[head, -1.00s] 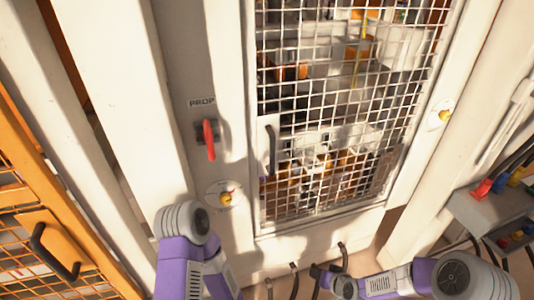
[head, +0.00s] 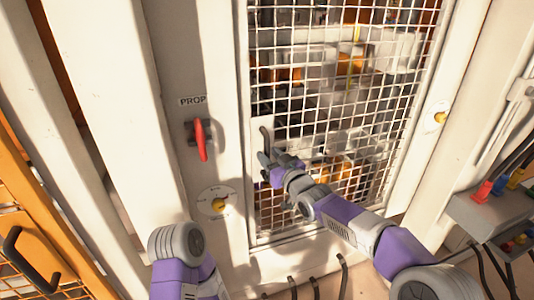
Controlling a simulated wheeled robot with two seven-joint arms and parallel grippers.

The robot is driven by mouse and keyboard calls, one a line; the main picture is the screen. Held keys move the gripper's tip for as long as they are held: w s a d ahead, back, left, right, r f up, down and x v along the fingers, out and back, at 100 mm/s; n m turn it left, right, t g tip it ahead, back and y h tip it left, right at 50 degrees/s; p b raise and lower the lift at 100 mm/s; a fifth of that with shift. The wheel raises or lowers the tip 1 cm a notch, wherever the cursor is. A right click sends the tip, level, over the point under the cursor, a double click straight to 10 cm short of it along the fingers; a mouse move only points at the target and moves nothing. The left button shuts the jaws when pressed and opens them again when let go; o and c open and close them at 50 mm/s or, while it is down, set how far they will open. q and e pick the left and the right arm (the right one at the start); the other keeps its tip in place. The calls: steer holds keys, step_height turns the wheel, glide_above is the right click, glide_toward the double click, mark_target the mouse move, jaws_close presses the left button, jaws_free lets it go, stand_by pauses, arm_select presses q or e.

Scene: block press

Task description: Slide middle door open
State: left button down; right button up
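The middle door (head: 335,65) is a white-framed wire mesh panel in the centre of the head view. Its dark vertical handle (head: 265,139) is at the door's left edge, and its lower part is hidden by my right gripper. My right gripper (head: 266,161) is at the lower end of the handle, its arm coming in from the lower right across the mesh. Whether the fingers touch the handle, or are open or shut, is too small to tell. My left arm shows at the bottom, but its gripper is not in view.
Left of the door, a red switch handle (head: 201,140) sits under a PROP label, with a yellow knob (head: 219,204) below it. Another yellow knob (head: 439,117) is on the right post. An orange mesh door (head: 40,255) is at lower left, and a grey box (head: 490,215) with coloured plugs is at right.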

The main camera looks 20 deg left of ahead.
steer(key=shift+x, duration=1.05)
steer(key=shift+c, duration=0.2)
jaws_close()
